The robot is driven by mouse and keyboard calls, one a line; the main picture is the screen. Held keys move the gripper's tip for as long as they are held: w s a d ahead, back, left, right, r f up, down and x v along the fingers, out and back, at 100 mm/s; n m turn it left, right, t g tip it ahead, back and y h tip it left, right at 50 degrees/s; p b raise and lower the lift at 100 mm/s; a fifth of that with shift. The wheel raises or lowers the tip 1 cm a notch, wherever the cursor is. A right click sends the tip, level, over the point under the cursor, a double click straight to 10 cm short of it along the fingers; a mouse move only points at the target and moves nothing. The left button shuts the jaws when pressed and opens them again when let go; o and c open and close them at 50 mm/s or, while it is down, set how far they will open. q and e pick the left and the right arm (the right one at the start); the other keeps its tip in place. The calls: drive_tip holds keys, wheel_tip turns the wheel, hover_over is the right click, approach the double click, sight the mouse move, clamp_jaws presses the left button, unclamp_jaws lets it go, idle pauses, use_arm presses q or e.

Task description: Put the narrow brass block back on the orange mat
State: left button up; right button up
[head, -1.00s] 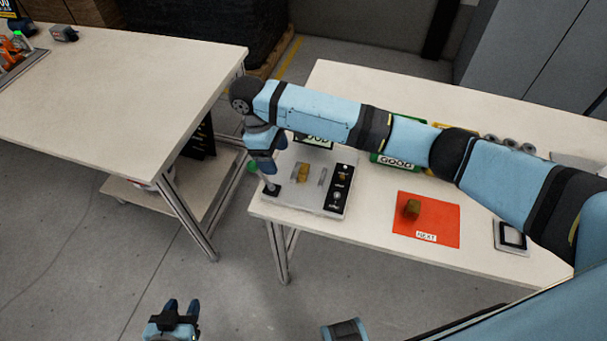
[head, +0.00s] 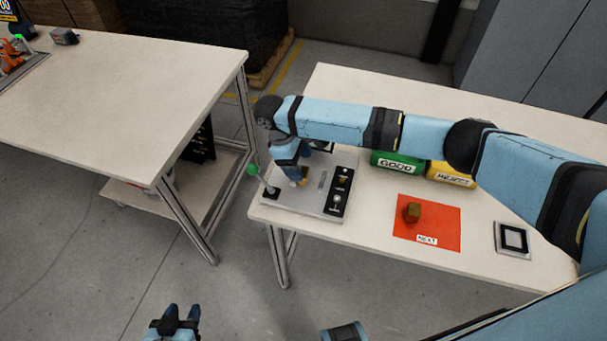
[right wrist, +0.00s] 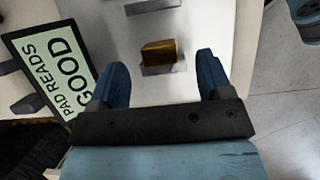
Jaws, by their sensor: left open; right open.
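A brass block (right wrist: 159,52) sits on a small grey pad of the test station (head: 285,199), between my open right fingertips in the right wrist view and apart from both. In the head view it is mostly hidden by my right gripper (head: 297,176), which hangs open above it; the gripper also shows in the right wrist view (right wrist: 158,78). Another brass block (head: 412,211) stands on the orange mat (head: 443,222), which is labelled NEXT. I cannot tell from width which block is the narrow one. My left gripper (head: 174,318) is open and empty, low in front of the tables.
A display (right wrist: 50,67) reads "PAD READS GOOD". The station has a green-knobbed lever (head: 253,170) and a black switch panel (head: 340,190). Green GOOD (head: 397,164) and yellow (head: 450,175) bins stand behind the mat. A black-framed square (head: 513,239) lies right of it.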

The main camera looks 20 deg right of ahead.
sight(307, 173)
drive_tip(key=x, duration=0.4)
drive_tip(key=shift+d+r, duration=0.1)
drive_tip(key=shift+d, duration=0.1)
drive_tip(key=c, duration=1.2)
drive_tip(key=shift+r, duration=0.15)
